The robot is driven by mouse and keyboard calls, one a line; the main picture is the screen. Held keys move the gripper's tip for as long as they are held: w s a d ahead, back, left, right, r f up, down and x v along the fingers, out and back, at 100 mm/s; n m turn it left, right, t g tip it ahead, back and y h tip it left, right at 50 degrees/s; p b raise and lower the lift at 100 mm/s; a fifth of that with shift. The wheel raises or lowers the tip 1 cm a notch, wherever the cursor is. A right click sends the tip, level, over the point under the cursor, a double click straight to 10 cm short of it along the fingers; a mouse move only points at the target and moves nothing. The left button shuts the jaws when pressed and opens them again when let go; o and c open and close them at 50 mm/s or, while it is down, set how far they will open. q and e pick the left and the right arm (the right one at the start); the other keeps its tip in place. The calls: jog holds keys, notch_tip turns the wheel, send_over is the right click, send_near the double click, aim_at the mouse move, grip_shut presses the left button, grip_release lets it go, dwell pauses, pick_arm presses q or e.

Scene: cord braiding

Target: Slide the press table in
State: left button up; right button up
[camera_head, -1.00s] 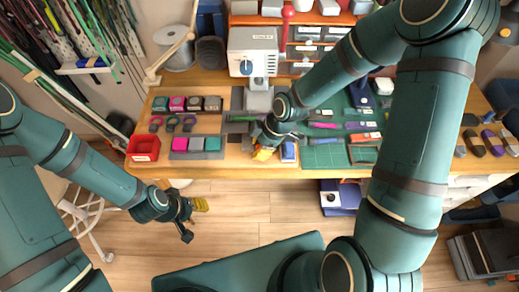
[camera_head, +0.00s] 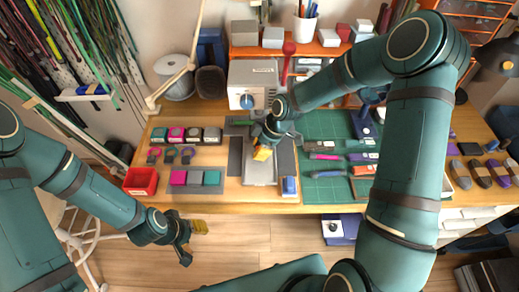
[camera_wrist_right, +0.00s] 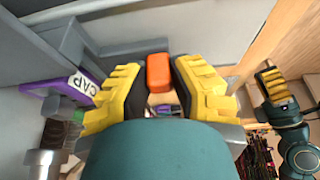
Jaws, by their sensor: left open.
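The press (camera_head: 253,82) is a pale grey machine with a blue knob, at the back of the wooden bench. A light grey plate, seemingly the press table (camera_head: 260,174), lies in front of it between dark strips. My right gripper (camera_head: 262,154) points down over the plate and hides part of it. In the right wrist view its yellow fingers (camera_wrist_right: 159,85) stand apart, with a small orange block (camera_wrist_right: 159,72) between or just beyond the tips; I cannot tell whether they touch it. My left gripper (camera_head: 199,228) is open and empty, in front of the bench edge.
A red bin (camera_head: 141,181) and a tray of coloured blocks (camera_head: 196,179) are left of the plate. A small blue item (camera_head: 289,186) and a green cutting mat (camera_head: 325,188) are to its right. A red-topped lever (camera_head: 289,48) stands beside the press.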

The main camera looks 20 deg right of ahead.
jog(key=o, duration=0.4)
jog(key=shift+w, duration=0.1)
jog(key=v, duration=1.2)
jog(key=shift+f, duration=0.1)
